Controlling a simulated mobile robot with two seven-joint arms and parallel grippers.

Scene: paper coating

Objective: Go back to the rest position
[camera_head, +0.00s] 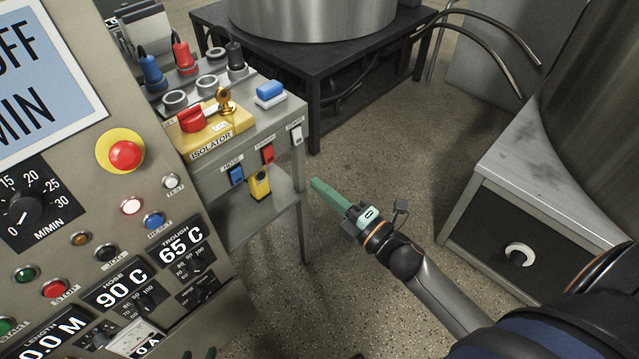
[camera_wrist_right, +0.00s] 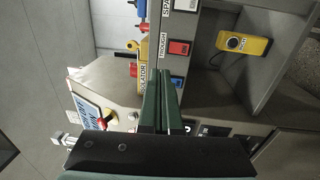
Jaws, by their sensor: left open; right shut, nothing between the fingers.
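My right gripper (camera_head: 318,185) has green fingers and reaches in from the lower right in the head view. It is shut and empty, in front of the switch table (camera_head: 300,180) and apart from it. Its closed green fingers also show in the right wrist view (camera_wrist_right: 160,88), pointing toward the red trough switch (camera_wrist_right: 180,48). Of my left gripper (camera_head: 198,354), only two dark green fingertips show at the bottom edge, spread apart, below the control panel (camera_head: 150,265). The rest of it is out of frame.
The control panel with knobs and a red emergency button (camera_head: 127,155) fills the left. The switch table carries a yellow isolator (camera_head: 215,135); a yellow device (camera_head: 260,186) lies on its lower shelf. A grey cabinet (camera_head: 500,220) stands right. Speckled floor (camera_head: 400,160) between is clear.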

